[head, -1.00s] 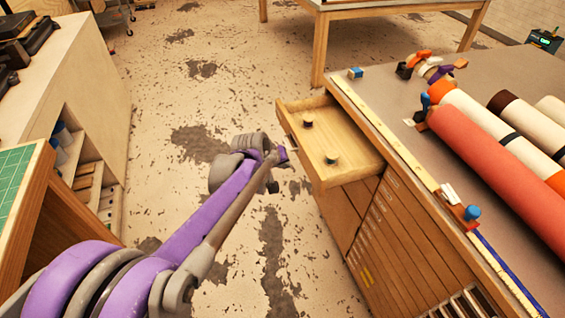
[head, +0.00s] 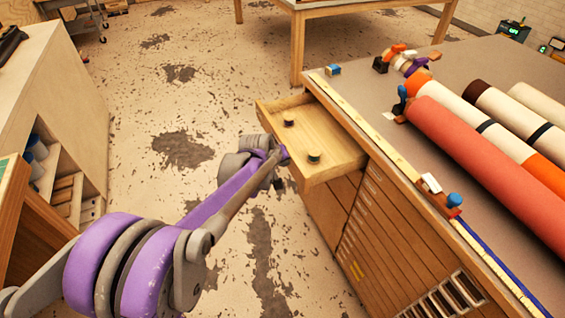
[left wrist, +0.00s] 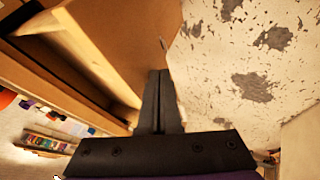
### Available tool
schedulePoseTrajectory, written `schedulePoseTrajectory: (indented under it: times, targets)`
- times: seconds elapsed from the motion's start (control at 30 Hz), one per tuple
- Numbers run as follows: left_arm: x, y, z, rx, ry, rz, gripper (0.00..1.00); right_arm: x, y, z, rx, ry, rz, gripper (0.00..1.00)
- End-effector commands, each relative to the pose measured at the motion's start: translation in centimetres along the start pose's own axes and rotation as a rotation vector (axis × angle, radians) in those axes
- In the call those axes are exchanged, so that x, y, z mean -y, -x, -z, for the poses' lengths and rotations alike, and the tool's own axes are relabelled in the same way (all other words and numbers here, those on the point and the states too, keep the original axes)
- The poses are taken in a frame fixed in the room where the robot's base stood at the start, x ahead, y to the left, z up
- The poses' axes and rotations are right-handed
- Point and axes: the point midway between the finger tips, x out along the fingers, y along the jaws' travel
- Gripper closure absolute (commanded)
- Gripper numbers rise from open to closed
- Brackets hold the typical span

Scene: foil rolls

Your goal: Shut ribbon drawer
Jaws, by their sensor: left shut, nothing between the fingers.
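The ribbon drawer (head: 325,148) is a light wooden drawer pulled out from the left side of the work table's cabinet, with two small dark round pieces inside. It also shows in the left wrist view (left wrist: 95,45), close to the fingers. My left gripper (head: 284,155) is by the drawer's outer front face in the head view, partly hidden by its own wrist. In the left wrist view its two fingers (left wrist: 160,85) are together and empty, near the wood. I cannot tell whether they touch it. My right gripper is not in view.
The table (head: 470,75) carries red (head: 485,165) and cream fabric rolls, a long ruler and small clips. Below the drawer is a cabinet with narrow wooden drawers (head: 390,235). A shelf unit (head: 65,110) stands at left. Speckled floor (head: 185,110) lies clear between.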

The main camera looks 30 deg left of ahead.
Motion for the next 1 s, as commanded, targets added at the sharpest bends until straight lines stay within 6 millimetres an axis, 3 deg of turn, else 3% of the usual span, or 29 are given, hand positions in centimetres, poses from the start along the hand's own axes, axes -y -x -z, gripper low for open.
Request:
schedulePoseTrajectory:
  times: [0.27, 0.7, 1.0]
  targets:
    - [-3.0, -1.6, -0.1, 0.002, -0.004, -0.003, 1.00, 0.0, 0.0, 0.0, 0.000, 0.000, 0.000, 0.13]
    - [-12.9, -6.7, -0.1, 0.002, -0.003, -0.003, 1.00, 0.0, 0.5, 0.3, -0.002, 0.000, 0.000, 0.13]
    - [-17.9, -9.4, 0.0, 0.000, -0.002, -0.002, 1.00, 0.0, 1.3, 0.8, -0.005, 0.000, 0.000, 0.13]
